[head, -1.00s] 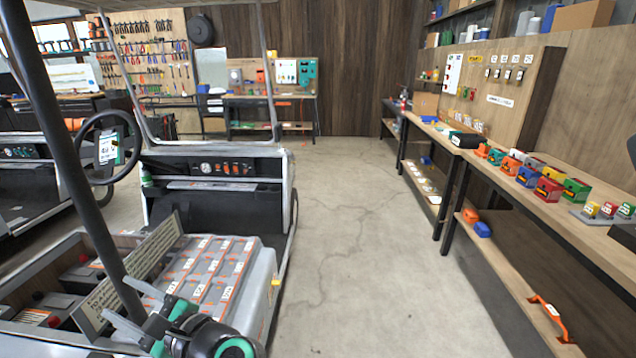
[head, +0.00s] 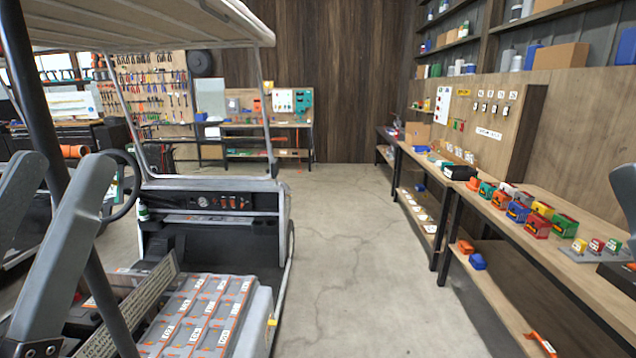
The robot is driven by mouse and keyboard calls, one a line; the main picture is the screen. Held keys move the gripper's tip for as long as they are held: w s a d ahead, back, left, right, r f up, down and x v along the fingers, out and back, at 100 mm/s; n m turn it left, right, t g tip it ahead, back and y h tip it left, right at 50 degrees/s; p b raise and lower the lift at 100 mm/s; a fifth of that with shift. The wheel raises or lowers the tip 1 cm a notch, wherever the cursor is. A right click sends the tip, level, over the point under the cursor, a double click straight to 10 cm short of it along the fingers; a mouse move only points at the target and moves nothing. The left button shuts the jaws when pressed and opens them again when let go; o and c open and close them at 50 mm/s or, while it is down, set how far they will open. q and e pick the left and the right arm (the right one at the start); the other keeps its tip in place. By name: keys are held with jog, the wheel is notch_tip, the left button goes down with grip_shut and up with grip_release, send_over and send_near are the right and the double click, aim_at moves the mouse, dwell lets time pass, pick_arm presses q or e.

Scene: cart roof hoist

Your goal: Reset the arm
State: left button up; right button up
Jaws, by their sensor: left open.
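My left gripper (head: 68,168) is at the left edge of the head view, raised close to the camera. Its two grey fingers point up and stand apart, with nothing between them. The gripper is beside the dark roof post of the cart (head: 220,228) and in front of its left part. The cart's pale roof (head: 150,22) is overhead at the upper left, above the open battery bay with several grey batteries (head: 200,312).
A long workbench (head: 590,200) with coloured blocks (head: 520,212) and a lower shelf runs along the right. A steering wheel (head: 122,185) is behind the roof post. The concrete floor (head: 360,270) between cart and bench is clear.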

notch_tip(320, 180, up, 38)
jog(key=p, duration=3.5)
jog(key=shift+p, duration=0.3)
